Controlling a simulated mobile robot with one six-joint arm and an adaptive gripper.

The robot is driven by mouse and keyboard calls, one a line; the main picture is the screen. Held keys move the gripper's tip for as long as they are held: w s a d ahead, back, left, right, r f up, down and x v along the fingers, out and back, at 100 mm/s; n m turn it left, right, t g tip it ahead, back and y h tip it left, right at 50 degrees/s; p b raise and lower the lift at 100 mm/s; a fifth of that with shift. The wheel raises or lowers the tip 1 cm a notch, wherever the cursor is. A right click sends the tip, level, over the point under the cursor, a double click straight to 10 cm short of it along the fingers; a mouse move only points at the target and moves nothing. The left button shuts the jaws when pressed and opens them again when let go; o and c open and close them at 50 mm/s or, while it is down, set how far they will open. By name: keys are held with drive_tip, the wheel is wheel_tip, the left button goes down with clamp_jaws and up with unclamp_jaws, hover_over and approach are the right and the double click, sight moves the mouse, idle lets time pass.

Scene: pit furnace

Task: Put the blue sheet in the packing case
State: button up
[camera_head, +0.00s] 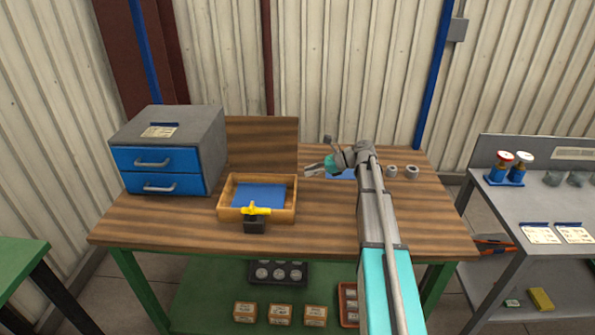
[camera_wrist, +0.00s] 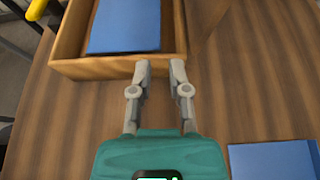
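The packing case (camera_head: 230,214) is an open, shallow wooden box on the workbench, with a brown wooden panel (camera_head: 262,143) upright behind it. A blue sheet (camera_head: 259,195) lies inside it; the case (camera_wrist: 110,68) and that sheet (camera_wrist: 124,25) also show at the top of the wrist view. Another blue flat piece (camera_head: 342,174) lies on the bench right of the case, partly hidden by my arm; it shows at lower right in the wrist view (camera_wrist: 272,160). My gripper (camera_head: 312,169) is open and empty, between the two, its fingertips (camera_wrist: 160,68) near the case's wall.
A yellow-handled clamp (camera_head: 256,210) stands at the case's front wall. A grey cabinet with blue drawers (camera_head: 160,158) is on the left. Two grey rings (camera_head: 401,171) lie right of my arm. The bench front is clear.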

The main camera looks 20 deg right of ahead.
drive_tip(key=shift+v, duration=0.85)
drive_tip(key=shift+s, duration=0.1)
idle(0.9)
